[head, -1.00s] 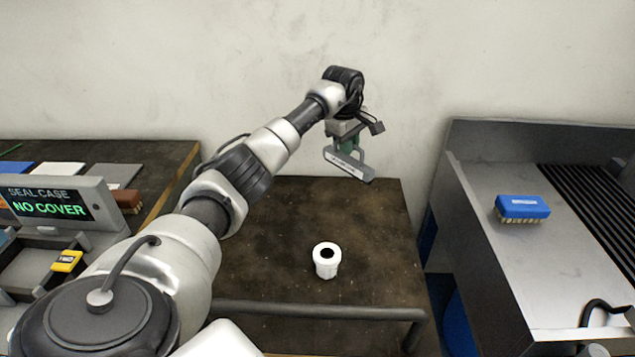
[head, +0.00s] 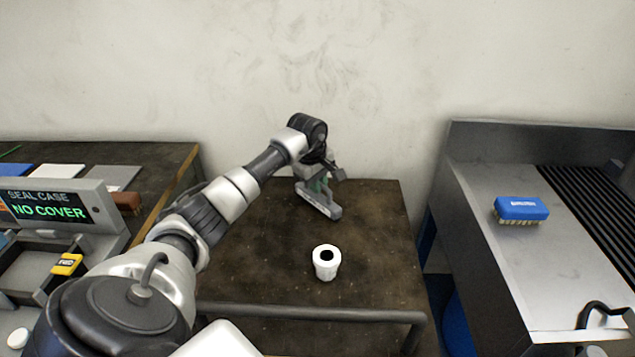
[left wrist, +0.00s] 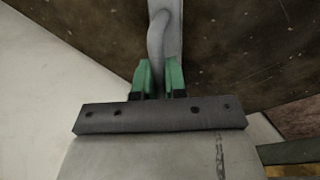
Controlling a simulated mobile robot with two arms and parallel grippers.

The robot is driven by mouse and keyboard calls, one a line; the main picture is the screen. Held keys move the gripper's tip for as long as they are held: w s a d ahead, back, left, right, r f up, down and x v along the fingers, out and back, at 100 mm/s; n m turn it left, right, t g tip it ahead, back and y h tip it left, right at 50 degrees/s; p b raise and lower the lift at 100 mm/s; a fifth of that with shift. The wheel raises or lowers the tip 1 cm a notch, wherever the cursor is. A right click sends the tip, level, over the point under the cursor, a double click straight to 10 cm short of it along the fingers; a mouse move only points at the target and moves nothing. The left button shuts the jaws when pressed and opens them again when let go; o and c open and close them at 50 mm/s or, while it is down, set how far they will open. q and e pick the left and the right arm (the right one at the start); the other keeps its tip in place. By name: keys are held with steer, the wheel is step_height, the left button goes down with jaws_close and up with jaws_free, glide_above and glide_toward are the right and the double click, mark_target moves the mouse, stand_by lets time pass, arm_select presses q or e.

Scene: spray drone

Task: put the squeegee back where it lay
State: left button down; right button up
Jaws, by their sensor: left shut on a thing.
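My left gripper (head: 320,184) has green fingers and is shut on the grey squeegee (head: 322,201), over the back part of the brown table (head: 370,255). The squeegee's long bar hangs below the fingers, slanting down to the right. I cannot tell whether it touches the tabletop. In the left wrist view the green fingers (left wrist: 159,78) close around the squeegee's curved grey handle (left wrist: 167,28), and the dark tabletop shows behind it. My right gripper is not in view.
A white cup-like holder (head: 326,265) stands on the table, nearer than the squeegee. A blue brush (head: 521,209) lies on the metal bench (head: 490,260) at right. The seal case display (head: 48,205) reads NO COVER at left. The tabletop right of the squeegee is bare.

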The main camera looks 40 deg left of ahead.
arm_select(q)
steer(key=shift+r, duration=0.1)
steer(key=c, duration=1.2)
jaws_free()
steer(key=r, duration=0.4)
steer(key=s+r, duration=0.1)
steer(key=r, duration=0.3)
steer(key=s+r, duration=0.1)
steer(key=r, duration=0.2)
steer(key=shift+s+a+r, duration=0.1)
steer(key=shift+s+r, duration=0.05)
steer(key=shift+r, duration=0.25)
